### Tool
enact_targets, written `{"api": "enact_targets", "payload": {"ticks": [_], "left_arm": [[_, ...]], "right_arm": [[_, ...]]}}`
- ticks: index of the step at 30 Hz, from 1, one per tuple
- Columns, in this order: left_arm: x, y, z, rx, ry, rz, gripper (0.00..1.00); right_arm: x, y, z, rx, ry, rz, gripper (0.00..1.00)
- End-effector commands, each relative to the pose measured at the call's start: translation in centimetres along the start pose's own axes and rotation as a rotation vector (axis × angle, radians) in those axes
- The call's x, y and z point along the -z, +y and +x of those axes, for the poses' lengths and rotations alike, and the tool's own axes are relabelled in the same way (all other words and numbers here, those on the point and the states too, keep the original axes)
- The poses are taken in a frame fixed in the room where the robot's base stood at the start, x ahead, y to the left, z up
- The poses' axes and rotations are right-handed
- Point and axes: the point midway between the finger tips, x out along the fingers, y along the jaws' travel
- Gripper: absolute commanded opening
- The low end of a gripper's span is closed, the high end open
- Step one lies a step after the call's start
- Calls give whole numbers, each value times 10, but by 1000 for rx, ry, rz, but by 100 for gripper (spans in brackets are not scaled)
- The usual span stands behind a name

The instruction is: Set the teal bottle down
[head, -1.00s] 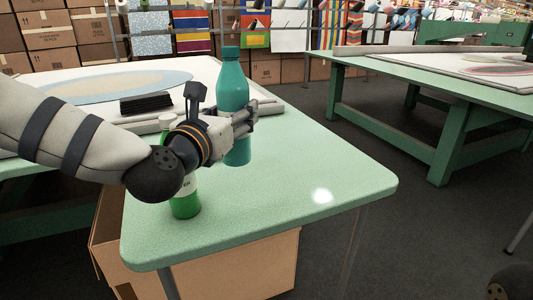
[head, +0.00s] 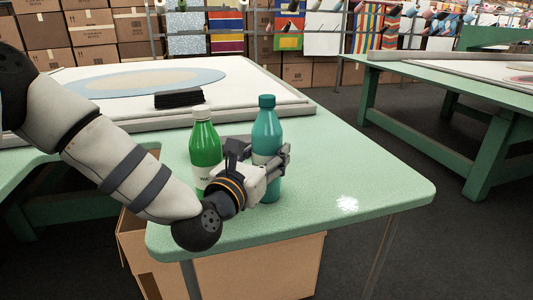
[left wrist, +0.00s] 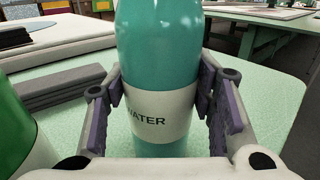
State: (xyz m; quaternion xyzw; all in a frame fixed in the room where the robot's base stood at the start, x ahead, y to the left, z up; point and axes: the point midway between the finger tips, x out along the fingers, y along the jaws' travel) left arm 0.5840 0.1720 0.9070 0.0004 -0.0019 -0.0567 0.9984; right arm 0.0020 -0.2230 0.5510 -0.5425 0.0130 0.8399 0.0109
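The teal bottle (head: 267,131) stands upright over the front part of the green table (head: 330,215), with its base at or very near the top. My left gripper (head: 275,165) is around its middle from the left side. In the left wrist view the teal bottle (left wrist: 160,60), with a white "WATER" label, sits between the two fingers (left wrist: 162,100). The pads appear to press on both its sides. My right gripper is out of view.
A green bottle (head: 205,144) with a white cap stands just left of the teal one, partly behind my gripper. A black stack (head: 179,99) lies behind on the white frame (head: 120,110). The table is clear to the right. An open cardboard box (head: 240,265) is below.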

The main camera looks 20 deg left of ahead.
Motion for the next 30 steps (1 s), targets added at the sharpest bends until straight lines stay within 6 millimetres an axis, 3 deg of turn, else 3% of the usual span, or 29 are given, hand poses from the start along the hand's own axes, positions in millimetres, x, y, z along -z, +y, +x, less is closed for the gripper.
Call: {"api": "enact_targets", "payload": {"ticks": [12,25,30], "left_arm": [[-6,0,-2,1,-1,1,58],[-3,0,-90,0,5,-2,58],[-8,0,-114,0,-2,1,58]], "right_arm": [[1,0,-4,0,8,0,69],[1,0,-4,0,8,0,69],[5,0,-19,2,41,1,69]]}}
